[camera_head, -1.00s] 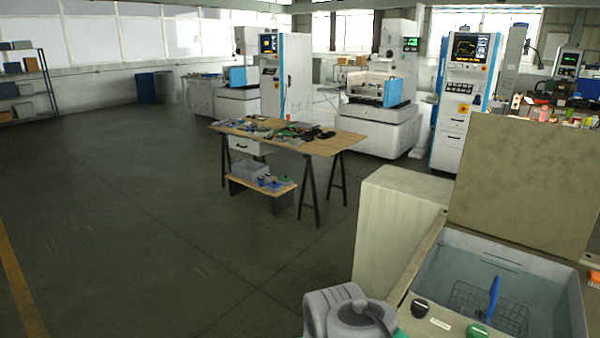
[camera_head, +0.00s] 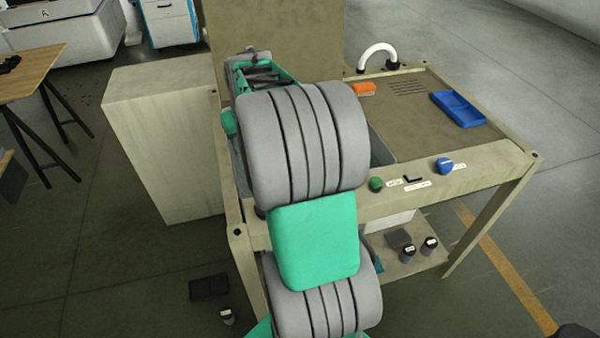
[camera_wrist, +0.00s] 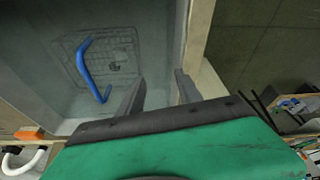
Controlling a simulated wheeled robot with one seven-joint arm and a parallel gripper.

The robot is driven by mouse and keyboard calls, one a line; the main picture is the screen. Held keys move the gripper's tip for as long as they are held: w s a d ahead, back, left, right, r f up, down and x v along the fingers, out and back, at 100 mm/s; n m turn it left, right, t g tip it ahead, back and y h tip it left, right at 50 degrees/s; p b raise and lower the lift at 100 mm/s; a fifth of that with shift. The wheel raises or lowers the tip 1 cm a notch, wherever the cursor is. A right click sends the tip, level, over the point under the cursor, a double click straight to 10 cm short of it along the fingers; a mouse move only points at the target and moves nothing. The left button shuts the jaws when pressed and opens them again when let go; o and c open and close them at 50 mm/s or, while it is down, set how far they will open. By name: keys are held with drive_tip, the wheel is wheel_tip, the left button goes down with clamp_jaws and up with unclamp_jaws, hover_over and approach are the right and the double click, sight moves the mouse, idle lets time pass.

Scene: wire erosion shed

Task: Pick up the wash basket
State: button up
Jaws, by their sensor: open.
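The wash basket (camera_wrist: 112,58) shows in the wrist view as a wire mesh basket with a blue handle (camera_wrist: 84,68). It rests inside the grey-blue wash basin at the upper left of that view. My gripper (camera_wrist: 160,77) is open and empty, its two dark fingers to the right of the basket and apart from it. The right finger lies near the basin's beige rim (camera_wrist: 198,38) in the picture. In the head view my arm hides the basket and the fingers, and only a strip of the basin (camera_head: 381,150) shows.
The wash bench (camera_head: 500,155) has a raised lid (camera_head: 275,28) behind my arm. An orange brush (camera_head: 363,89), a white curved spout (camera_head: 378,52) and a blue tray (camera_head: 458,108) are on its top. A beige cabinet (camera_head: 165,140) stands left; open floor lies beyond.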

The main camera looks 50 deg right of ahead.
drive_tip(key=d+f, duration=0.3)
drive_tip(key=d, duration=0.4)
drive_tip(key=d+f+m, duration=0.1)
drive_tip(key=d+f, duration=0.2)
drive_tip(key=d, duration=0.3)
drive_tip(key=s+d+f+m, duration=0.1)
drive_tip(key=d+f, duration=0.2)
drive_tip(key=d, duration=0.4)
drive_tip(key=shift+d+f+h+b, duration=0.1)
drive_tip(key=shift+d+h+b, duration=0.2)
drive_tip(key=shift+b, duration=0.1)
drive_tip(key=p+x, duration=0.1)
drive_tip(key=x, duration=0.6)
drive_tip(key=shift+w+d+f, duration=0.15)
drive_tip(key=shift+w+f, duration=0.05)
drive_tip(key=shift+f, duration=0.05)
drive_tip(key=shift+f, duration=0.25)
drive_tip(key=shift+c, duration=0.5)
clamp_jaws()
drive_tip(key=shift+r, duration=0.15)
